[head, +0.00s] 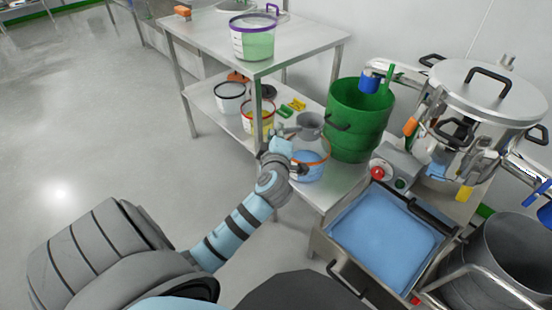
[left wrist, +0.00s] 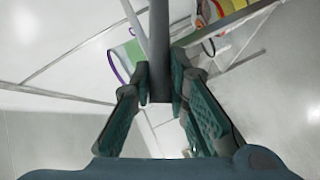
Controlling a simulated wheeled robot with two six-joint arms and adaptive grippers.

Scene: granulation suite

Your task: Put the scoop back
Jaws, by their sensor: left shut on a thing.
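My left gripper (head: 284,146) is in the middle of the head view, at the front edge of the steel bench. It is shut on the grey handle of the scoop, which shows as a dark grey bar between the fingers (left wrist: 160,82) in the left wrist view. The scoop's grey round bowl (head: 311,124) appears just right of the gripper, above a clear tub with an orange rim and blue contents (head: 311,170). I cannot tell whether the bowl touches the tub. The gripper partly hides the handle. My right gripper is not in view.
A green bucket (head: 358,125) stands right of the tub. A purple-rimmed tub (head: 253,42) stands on the upper table; more tubs (head: 230,98) sit on the shelf below. A blue-filled tray (head: 385,235) and a lidded steel vessel (head: 487,90) are at right. The left floor is clear.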

